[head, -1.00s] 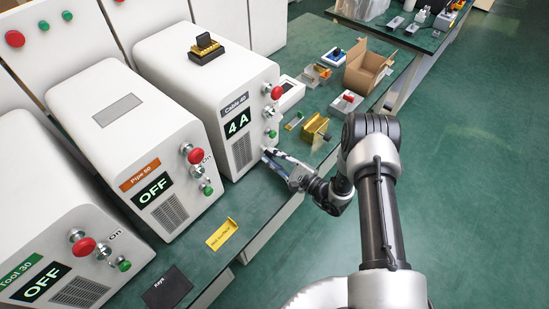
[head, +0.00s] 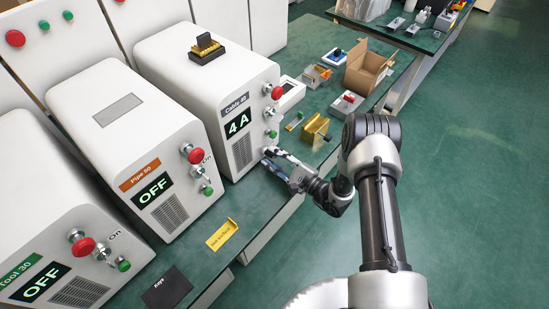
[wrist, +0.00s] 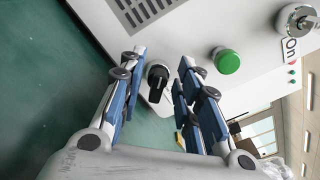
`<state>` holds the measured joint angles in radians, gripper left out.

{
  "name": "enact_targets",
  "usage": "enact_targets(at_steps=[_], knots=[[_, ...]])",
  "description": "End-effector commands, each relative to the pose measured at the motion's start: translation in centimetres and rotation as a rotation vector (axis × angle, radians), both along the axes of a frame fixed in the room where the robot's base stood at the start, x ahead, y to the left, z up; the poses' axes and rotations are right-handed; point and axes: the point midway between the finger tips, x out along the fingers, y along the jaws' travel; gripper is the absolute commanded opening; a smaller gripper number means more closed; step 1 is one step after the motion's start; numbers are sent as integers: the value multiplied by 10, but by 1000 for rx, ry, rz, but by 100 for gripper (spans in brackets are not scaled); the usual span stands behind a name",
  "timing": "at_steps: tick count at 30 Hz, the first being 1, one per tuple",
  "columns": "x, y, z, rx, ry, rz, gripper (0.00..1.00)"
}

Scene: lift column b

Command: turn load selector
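The load selector is a small black knob (wrist: 158,82) on the front of the white Cable 40 unit (head: 205,85); it shows in the wrist view, below the unit's vent grille. My gripper (wrist: 161,66) has its two blue-and-grey fingers on either side of the knob, with gaps visible on both sides. It is open and holds nothing. In the head view my gripper (head: 268,156) is at the lower front corner of the unit, and the knob is hidden there. The unit's display (head: 238,123) reads 4 A.
A green button (wrist: 227,61) and a key switch (wrist: 297,20) marked On sit right of the knob. A red button (head: 277,92) is higher on the panel. A gold bracket (head: 315,129) stands on the bench nearby. Two OFF units stand at left.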

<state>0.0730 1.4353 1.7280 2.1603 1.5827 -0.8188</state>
Motion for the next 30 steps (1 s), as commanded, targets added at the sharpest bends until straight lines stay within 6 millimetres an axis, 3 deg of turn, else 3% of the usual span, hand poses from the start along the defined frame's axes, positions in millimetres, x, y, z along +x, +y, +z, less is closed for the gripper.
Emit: enact_targets(at_steps=[7, 21, 30], knots=[[-4, -7, 0, 0, 1, -2, 31], [-60, -79, 0, 1, 2, -5, 31], [-74, -95, 0, 0, 0, 0, 31]])
